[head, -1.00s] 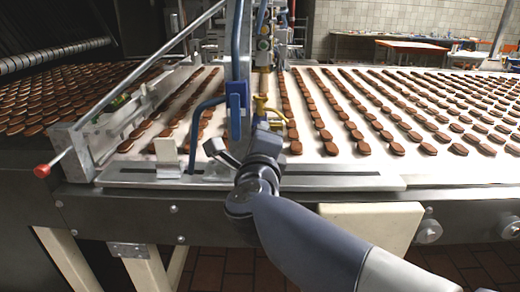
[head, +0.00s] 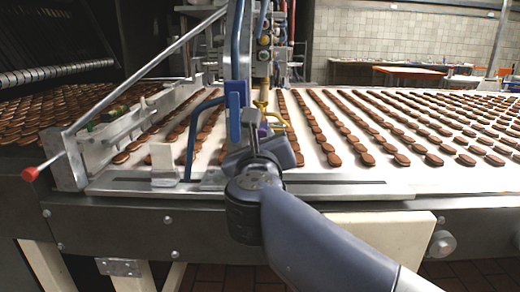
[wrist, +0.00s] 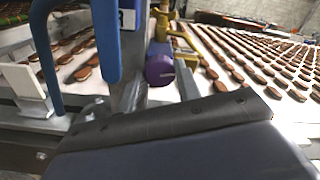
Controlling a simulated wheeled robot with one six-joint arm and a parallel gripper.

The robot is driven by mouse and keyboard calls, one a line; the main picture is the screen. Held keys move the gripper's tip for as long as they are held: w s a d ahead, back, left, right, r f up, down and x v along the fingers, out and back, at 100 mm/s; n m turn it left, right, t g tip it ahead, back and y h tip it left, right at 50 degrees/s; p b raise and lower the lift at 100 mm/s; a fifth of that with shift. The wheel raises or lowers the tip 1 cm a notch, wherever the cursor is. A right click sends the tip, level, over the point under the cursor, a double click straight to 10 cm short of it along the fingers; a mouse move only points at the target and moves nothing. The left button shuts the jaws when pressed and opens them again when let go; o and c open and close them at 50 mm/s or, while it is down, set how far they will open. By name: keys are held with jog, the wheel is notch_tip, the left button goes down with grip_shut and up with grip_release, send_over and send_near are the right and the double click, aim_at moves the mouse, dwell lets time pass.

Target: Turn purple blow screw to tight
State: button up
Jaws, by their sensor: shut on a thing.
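The purple blow screw (wrist: 159,66) is a short round knob at the middle of the wrist view, at the lower end of a yellow fitting (wrist: 160,20). In the head view the screw is mostly hidden by my gripper, near a yellow valve (head: 262,104). My gripper (head: 252,124) is at the front edge of the conveyor, beside a blue block (head: 237,95), and is shut on the purple screw. The contact between fingertips and screw is hard to make out. In the wrist view the dark body of my wrist fills the lower part.
A blue bent tube (head: 194,135) and a blue upright bar stand close left of my gripper. A metal rail (head: 330,188) runs along the front edge. A white conveyor (head: 345,172) carries rows of brown biscuits. A red-tipped lever (head: 30,174) sticks out at far left.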

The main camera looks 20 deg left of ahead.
jog(key=shift+f+m, duration=0.1)
jog(key=shift+m, duration=0.4)
jog(key=o, duration=0.7)
jog(key=v, duration=1.1)
jog(key=shift+p, duration=0.35)
